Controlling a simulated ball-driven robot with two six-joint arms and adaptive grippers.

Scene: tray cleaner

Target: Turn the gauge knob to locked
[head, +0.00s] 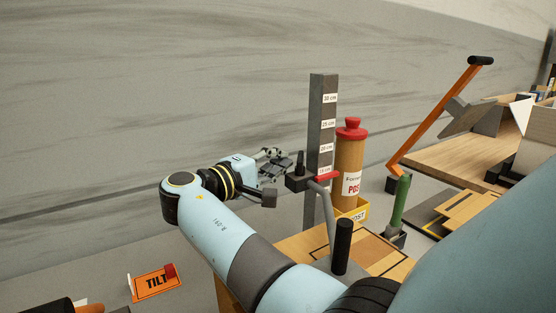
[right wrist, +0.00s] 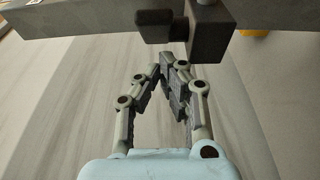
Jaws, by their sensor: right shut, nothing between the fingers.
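The gauge is a dark upright post (head: 321,120) with white centimetre labels. A dark slider block (head: 297,183) with a red pointer (head: 327,176) sits low on it. A small black knob (head: 300,163) stands up from the block. In the right wrist view a dark knob-like stub (right wrist: 155,20) and block (right wrist: 212,35) lie just beyond the fingertips. My right gripper (head: 283,157) is beside the knob, left of the post, shut and empty; its fingers converge in the right wrist view (right wrist: 168,62). Contact with the knob cannot be told.
A tan cylinder (head: 350,155) with a red cap stands in a yellow holder right of the post. A green cylinder (head: 401,200), an orange lever (head: 435,118) and a wooden table (head: 450,155) are further right. An orange TILT plate (head: 155,284) lies lower left.

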